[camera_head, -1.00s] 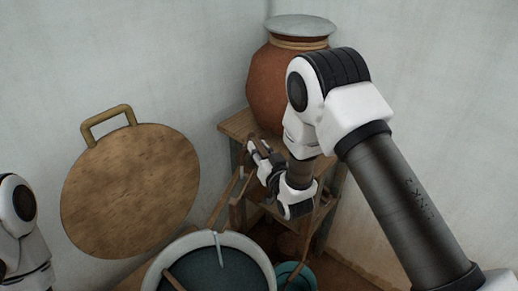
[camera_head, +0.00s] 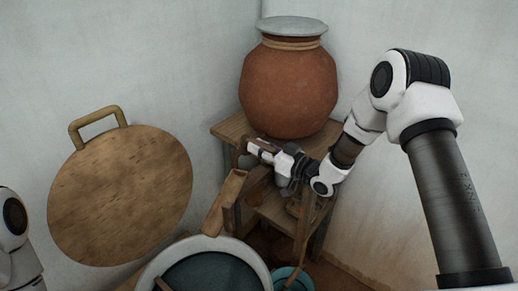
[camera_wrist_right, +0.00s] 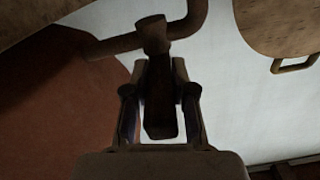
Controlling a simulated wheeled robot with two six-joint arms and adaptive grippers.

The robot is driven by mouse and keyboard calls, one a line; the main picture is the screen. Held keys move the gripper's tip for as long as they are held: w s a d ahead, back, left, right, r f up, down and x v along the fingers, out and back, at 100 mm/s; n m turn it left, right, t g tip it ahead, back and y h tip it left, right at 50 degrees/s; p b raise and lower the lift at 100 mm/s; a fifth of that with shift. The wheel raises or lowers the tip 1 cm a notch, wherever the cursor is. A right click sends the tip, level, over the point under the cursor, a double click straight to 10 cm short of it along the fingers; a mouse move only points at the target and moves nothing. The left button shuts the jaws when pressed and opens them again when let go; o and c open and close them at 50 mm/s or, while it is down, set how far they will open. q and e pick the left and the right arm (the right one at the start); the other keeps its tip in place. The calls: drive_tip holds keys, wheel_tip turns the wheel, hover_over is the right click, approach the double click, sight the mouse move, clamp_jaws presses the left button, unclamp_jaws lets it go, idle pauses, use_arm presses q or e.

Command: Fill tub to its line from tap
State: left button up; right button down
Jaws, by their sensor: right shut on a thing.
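A large round tub with a pale rim (camera_head: 215,243) is at the bottom of the head view, cut off by the frame, with dark teal liquid (camera_head: 212,272) inside. I cannot make out a fill line. A brown spout-like piece (camera_head: 224,203) slopes down to the tub's far rim. My right gripper (camera_head: 256,149) is by the foot of the clay pot (camera_head: 290,90), at the stand's near edge. In the right wrist view its fingers (camera_wrist_right: 160,100) are closed on a dark tap lever (camera_wrist_right: 160,124), below a bent pipe (camera_wrist_right: 185,22). My left gripper is out of view.
The pot stands on a wooden stand (camera_head: 229,126), with a grey lid (camera_head: 292,25). A round wooden board with a handle (camera_head: 120,195) is at the left. A small teal vessel (camera_head: 304,281) stands by the tub. Walls close in behind and right.

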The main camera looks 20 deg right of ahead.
drive_tip(key=c, duration=0.9)
unclamp_jaws()
drive_tip(key=shift+w, duration=0.1)
drive_tip(key=shift+c, duration=0.2)
drive_tip(key=v, duration=1.2)
drive_tip(key=shift+f, duration=0.1)
